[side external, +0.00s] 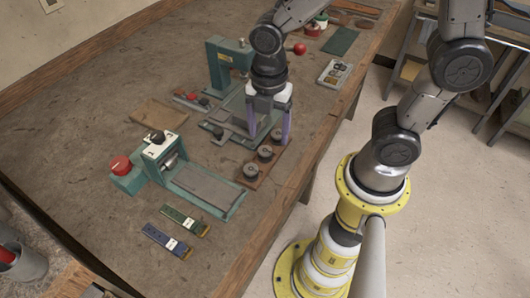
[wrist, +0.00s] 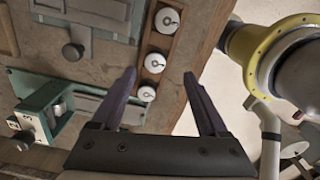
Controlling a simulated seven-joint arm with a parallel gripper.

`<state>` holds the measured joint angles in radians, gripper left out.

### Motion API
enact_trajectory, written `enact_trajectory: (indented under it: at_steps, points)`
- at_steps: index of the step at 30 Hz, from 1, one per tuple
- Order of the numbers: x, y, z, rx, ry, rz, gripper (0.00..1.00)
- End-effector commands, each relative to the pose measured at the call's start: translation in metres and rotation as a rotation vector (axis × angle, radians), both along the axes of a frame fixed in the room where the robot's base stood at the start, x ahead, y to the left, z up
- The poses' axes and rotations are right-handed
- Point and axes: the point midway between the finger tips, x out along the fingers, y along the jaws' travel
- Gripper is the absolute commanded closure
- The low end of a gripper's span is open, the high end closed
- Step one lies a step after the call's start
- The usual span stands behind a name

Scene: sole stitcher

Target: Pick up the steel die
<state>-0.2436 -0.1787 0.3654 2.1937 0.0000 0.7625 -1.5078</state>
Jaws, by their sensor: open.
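Three round grey metal pieces sit in a row on a wooden strip (side external: 243,182) near the table's front edge. They are the near disc (side external: 250,170), the middle disc (side external: 265,152) and the far disc (side external: 277,136). They look alike, and I cannot tell which is the steel die. In the wrist view they show as pale round tops: an upper one (wrist: 167,20), a middle one (wrist: 154,63) and a lower one (wrist: 147,93). My gripper (wrist: 160,73) is open and empty, pointing down over the row. In the side view my gripper (side external: 269,138) appears above the far end of the strip.
A green press (side external: 228,68) stands behind my gripper. A green roller machine with a red knob (side external: 121,165) and a flat bed (side external: 205,188) stands left of the strip. Two gauge-like strips (side external: 176,230) lie in front. A grey tray (side external: 334,72) lies at the right.

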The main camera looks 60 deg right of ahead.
Motion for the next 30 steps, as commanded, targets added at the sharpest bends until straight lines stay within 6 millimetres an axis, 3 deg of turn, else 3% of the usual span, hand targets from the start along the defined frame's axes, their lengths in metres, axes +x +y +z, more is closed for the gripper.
enact_trajectory:
  at_steps: [15, 23, 30]
  points:
    - [0.007, 0.003, -0.053, 0.000, 0.001, 0.000, 0.23]
    - [0.007, 0.003, -0.056, 0.000, -0.001, 0.000, 0.23]
    - [0.007, 0.003, -0.056, 0.000, -0.001, 0.000, 0.63]
